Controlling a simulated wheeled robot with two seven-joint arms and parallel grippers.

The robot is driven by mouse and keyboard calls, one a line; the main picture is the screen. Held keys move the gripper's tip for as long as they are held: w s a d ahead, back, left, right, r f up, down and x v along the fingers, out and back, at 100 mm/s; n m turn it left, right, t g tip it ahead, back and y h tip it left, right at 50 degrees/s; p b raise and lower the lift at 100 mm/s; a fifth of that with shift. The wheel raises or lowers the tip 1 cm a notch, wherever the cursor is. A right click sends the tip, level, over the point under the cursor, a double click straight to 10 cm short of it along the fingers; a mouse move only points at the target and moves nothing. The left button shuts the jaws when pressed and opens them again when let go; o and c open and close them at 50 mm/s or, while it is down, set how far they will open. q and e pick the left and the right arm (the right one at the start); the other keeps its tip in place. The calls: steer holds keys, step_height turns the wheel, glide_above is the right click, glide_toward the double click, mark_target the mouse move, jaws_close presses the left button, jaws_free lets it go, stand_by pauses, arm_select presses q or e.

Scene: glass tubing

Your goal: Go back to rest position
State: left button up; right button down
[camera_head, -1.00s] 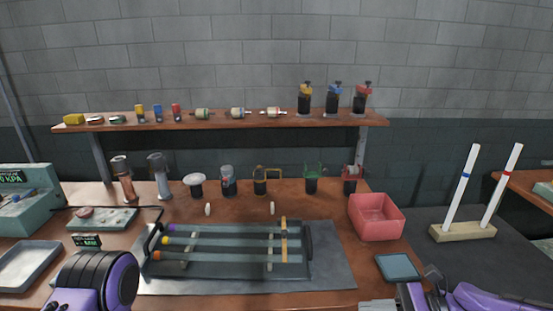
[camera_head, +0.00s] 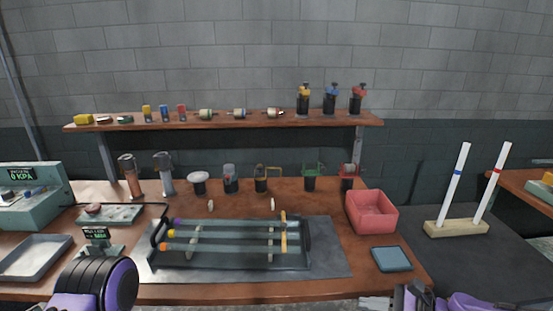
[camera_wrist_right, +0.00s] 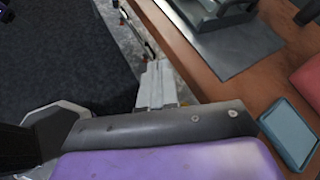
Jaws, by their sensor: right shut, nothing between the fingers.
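My right gripper (camera_head: 376,303) shows at the bottom edge of the head view, in front of the bench's front edge. In the right wrist view my right gripper (camera_wrist_right: 155,86) has its pale grey fingers together, with nothing held, over the floor beside the bench edge. My left arm shows as a black and purple link at the bottom left of the head view; its gripper is out of the frame.
The wooden bench (camera_head: 200,293) holds a rack of glass tubes (camera_head: 230,252) on a grey mat, a red bin (camera_head: 371,212), a blue-grey pad (camera_head: 392,259) and a metal tray (camera_head: 35,258). A stand with two white rods (camera_head: 456,228) is at right. A shelf (camera_head: 230,122) runs behind.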

steer(key=s+d+f+n+g+h+b, duration=0.1)
steer(key=s+d+f+n+h, duration=0.15)
steer(key=f+h, duration=0.4)
steer(key=s+d+f+n+h, duration=0.1)
steer(key=s+d+f+h, duration=0.15)
steer(key=f, duration=0.65)
steer(key=s+d+f+n+g+h+b, duration=0.1)
steer(key=s+f+n, duration=0.4)
steer(key=s, duration=0.5)
steer(key=s+d+f+n+g+h+b, duration=0.1)
steer(key=s+f+n+h, duration=0.3)
steer(key=s, duration=0.7)
step_height(320, 180, down, 2)
steer(key=shift+s+d+n+g+b, duration=0.35)
steer(key=shift+d+n, duration=0.2)
steer(key=shift+d, duration=0.1)
steer(key=shift+w, duration=0.1)
